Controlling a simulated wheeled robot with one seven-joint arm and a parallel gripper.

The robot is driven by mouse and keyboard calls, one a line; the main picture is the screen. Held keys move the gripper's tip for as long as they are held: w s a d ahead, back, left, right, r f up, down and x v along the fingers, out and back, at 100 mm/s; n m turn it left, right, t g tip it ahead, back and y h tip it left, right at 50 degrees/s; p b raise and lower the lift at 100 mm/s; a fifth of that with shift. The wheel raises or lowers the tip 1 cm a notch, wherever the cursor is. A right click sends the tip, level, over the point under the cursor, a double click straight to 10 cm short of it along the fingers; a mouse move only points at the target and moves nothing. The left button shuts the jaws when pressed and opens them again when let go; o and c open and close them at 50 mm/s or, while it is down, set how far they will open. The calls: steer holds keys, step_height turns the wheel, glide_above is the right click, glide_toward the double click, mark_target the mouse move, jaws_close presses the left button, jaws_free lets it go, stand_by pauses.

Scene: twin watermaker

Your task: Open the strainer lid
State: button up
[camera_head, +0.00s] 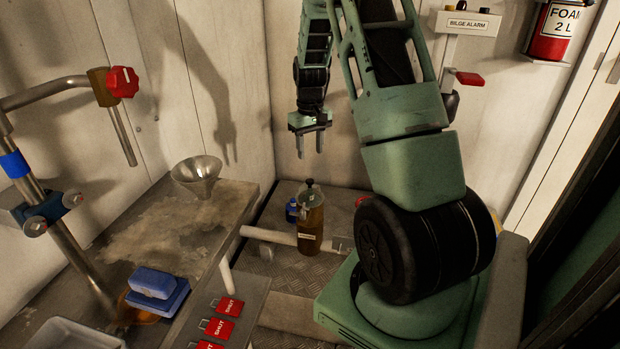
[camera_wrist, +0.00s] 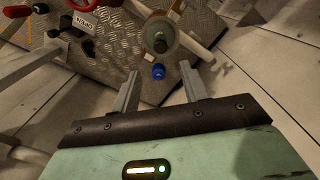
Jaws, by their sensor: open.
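In the wrist view the lid (camera_wrist: 159,37) shows from above as a grey-green disc with a knob, seated on the strainer. My gripper (camera_head: 311,153) is open and empty, pointing down, well above the strainer. In the wrist view my gripper's fingers (camera_wrist: 160,95) are spread apart, with the lid beyond them.
A blue cap or knob (camera_wrist: 158,72) is beside the strainer. A pale pipe (camera_head: 268,235) runs to it. A funnel (camera_head: 197,174) and blue sponge (camera_head: 153,283) are on the left bench (camera_head: 160,235). Red SHUT tags (camera_head: 222,328) are in front. A bilge alarm box (camera_head: 467,24) is on the wall.

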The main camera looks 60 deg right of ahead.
mark_target(310, 180)
step_height(310, 180, down, 10)
steer(key=shift+r+b, duration=0.15)
steer(key=shift+b, duration=0.4)
jaws_close()
